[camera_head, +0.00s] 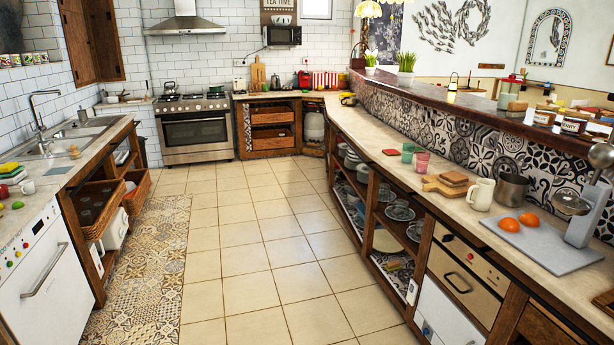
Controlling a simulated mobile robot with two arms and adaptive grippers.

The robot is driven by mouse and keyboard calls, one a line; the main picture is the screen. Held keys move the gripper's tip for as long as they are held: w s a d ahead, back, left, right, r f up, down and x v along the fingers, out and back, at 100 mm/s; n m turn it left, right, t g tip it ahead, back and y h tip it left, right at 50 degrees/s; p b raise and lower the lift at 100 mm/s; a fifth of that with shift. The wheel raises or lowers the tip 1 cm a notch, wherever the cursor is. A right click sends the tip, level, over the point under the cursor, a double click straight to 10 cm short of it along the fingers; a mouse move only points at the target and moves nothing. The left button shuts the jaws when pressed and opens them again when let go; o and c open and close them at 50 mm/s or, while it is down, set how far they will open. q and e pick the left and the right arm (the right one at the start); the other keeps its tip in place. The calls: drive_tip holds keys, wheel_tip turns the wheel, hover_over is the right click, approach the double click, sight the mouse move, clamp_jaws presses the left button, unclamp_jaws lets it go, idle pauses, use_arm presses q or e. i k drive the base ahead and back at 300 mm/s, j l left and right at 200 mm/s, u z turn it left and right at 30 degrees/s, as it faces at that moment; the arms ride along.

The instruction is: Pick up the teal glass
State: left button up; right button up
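The teal glass (408,153) stands upright on the long counter (405,172) on the right side of the kitchen. A pink glass (422,162) stands just in front of it and to its right, very close to it. I cannot tell whether the two touch. Neither of my grippers is in view.
A red flat item (391,152) lies left of the glasses. Wooden boards (446,184), a cream pitcher (481,193), a metal pot (511,189) and a grey board (541,247) with oranges are nearer. A tiled wall with a raised ledge (440,86) runs behind. The tiled floor (250,250) is clear.

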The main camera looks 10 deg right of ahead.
sight(408, 152)
drive_tip(key=i, duration=2.45)
